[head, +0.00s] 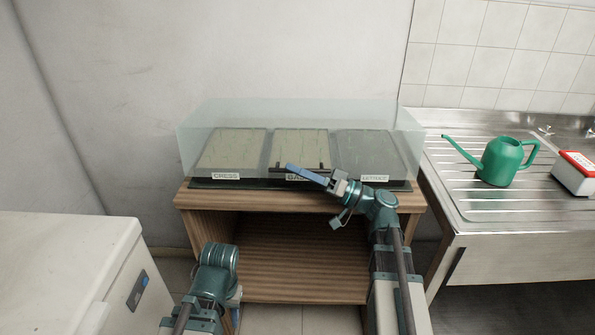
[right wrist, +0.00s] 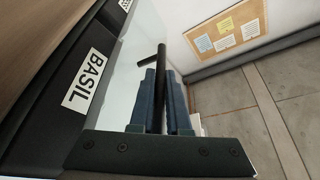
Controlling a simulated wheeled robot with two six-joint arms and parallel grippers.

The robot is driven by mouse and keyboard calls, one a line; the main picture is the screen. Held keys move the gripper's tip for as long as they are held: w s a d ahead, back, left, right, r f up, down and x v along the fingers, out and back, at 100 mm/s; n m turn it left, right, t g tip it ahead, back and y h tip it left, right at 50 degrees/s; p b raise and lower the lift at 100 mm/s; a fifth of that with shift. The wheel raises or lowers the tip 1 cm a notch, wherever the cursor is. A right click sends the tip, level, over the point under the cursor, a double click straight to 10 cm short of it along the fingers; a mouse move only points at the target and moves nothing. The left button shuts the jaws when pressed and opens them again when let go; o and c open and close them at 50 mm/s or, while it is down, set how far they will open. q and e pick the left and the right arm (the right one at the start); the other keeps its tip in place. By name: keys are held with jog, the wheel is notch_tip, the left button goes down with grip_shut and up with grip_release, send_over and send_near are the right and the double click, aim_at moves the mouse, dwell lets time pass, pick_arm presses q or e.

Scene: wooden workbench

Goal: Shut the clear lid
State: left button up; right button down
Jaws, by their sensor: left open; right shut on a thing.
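The clear lid (head: 215,118) is a see-through box shape over the trays on the wooden cabinet. Its black bar handle (head: 318,167) is at the front middle, above the BASIL label; in the right wrist view the handle (right wrist: 153,56) sticks out past my fingers. My right gripper (head: 293,168) is shut on the handle, with its blue fingers on both sides of the bar in the right wrist view (right wrist: 162,80). I cannot tell whether the lid's front edge touches the base. My left gripper (head: 236,313) is low in front of the cabinet, empty and mostly hidden by its wrist.
Trays labelled CRESS (head: 230,150), BASIL (head: 300,145) and LETTUCE (head: 367,150) lie under the lid. A steel sink (head: 465,205) with a green watering can (head: 503,160) and a red-and-white box (head: 575,178) stands right. A white chest (head: 60,250) stands left.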

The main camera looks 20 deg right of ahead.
dwell(0.3)
jog(key=c, duration=0.9)
grip_release()
jog(key=shift+d, duration=0.1)
jog(key=shift+s+d+f, duration=0.15)
jog(key=shift+s+d, duration=0.05)
jog(key=shift+d, duration=0.05)
jog(key=b+v, duration=0.4)
jog(key=v, duration=0.9)
jog(key=shift+s, duration=0.1)
